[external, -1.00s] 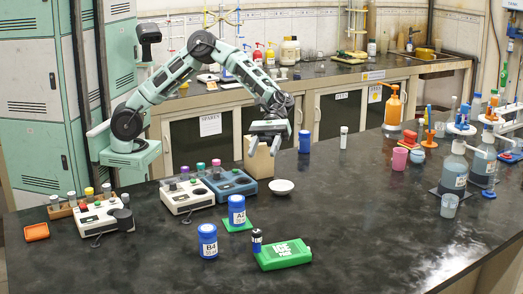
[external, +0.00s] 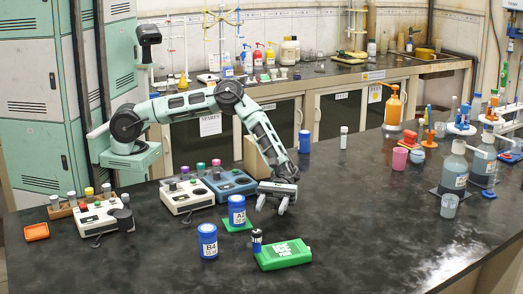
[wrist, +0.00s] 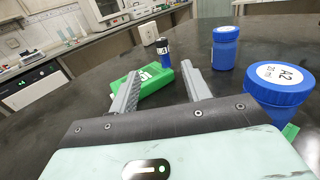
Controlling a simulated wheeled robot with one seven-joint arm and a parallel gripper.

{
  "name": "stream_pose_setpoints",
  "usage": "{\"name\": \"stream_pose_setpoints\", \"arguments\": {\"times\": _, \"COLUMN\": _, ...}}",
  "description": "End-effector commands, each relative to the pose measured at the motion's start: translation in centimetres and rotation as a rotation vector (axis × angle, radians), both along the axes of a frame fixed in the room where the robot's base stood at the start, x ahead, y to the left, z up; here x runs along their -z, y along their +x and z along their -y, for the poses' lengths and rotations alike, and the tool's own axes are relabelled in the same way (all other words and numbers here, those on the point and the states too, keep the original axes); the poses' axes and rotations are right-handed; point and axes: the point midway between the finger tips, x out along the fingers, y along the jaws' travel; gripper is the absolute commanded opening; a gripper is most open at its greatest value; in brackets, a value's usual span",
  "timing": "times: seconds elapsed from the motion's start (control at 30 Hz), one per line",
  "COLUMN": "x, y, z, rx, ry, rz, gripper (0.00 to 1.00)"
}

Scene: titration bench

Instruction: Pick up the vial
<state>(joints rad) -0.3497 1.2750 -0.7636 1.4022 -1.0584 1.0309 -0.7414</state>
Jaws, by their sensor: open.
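A small dark blue vial (external: 257,240) with a white band stands upright beside the green box (external: 284,255). In the wrist view the vial (wrist: 165,50) shows beyond the fingers, between their lines, at the edge of the green box (wrist: 143,86). My gripper (external: 273,207) is open and empty, low over the bench, behind the vial and apart from it. In the wrist view the gripper (wrist: 158,75) shows its two fingers spread with the green box appearing between and beyond them.
Blue jar A2 (external: 237,211) stands on a green pad left of my gripper; jar B4 (external: 208,241) stands nearer the front. Instrument boxes (external: 187,196) lie to the left. A tan block (external: 252,160) stands behind my arm.

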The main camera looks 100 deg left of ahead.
Motion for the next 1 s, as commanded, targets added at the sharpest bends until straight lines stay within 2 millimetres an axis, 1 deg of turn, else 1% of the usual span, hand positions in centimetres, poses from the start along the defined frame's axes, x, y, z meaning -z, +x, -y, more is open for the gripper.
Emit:
{"name": "stream_pose_setpoints", "arguments": {"times": 0.03, "x": -0.2, "y": -0.1, "z": 1.3, "rx": 0.004, "ry": -0.002, "rz": -0.002, "gripper": 0.48}}
{"name": "stream_pose_setpoints", "arguments": {"times": 0.2, "x": -0.2, "y": -0.1, "z": 4.8, "rx": 0.004, "ry": -0.002, "rz": -0.001, "gripper": 0.48}}
{"name": "stream_pose_setpoints", "arguments": {"times": 0.3, "x": -0.2, "y": -0.1, "z": 6.8, "rx": 0.002, "ry": -0.001, "rz": -0.001, "gripper": 0.48}}
{"name": "stream_pose_setpoints", "arguments": {"times": 0.4, "x": -0.2, "y": 0.0, "z": 8.2, "rx": 0.001, "ry": -0.001, "rz": 0.0, "gripper": 0.48}}
{"name": "stream_pose_setpoints", "arguments": {"times": 0.67, "x": -0.1, "y": -0.1, "z": 10.1, "rx": 0.001, "ry": 0.0, "rz": -0.001, "gripper": 0.48}}
{"name": "stream_pose_setpoints", "arguments": {"times": 0.9, "x": -0.1, "y": -0.4, "z": 13.6, "rx": 0.001, "ry": 0.0, "rz": 0.0, "gripper": 0.48}}
{"name": "stream_pose_setpoints", "arguments": {"times": 1.0, "x": 0.0, "y": -0.3, "z": 14.4, "rx": -0.001, "ry": 0.0, "rz": 0.001, "gripper": 0.48}}
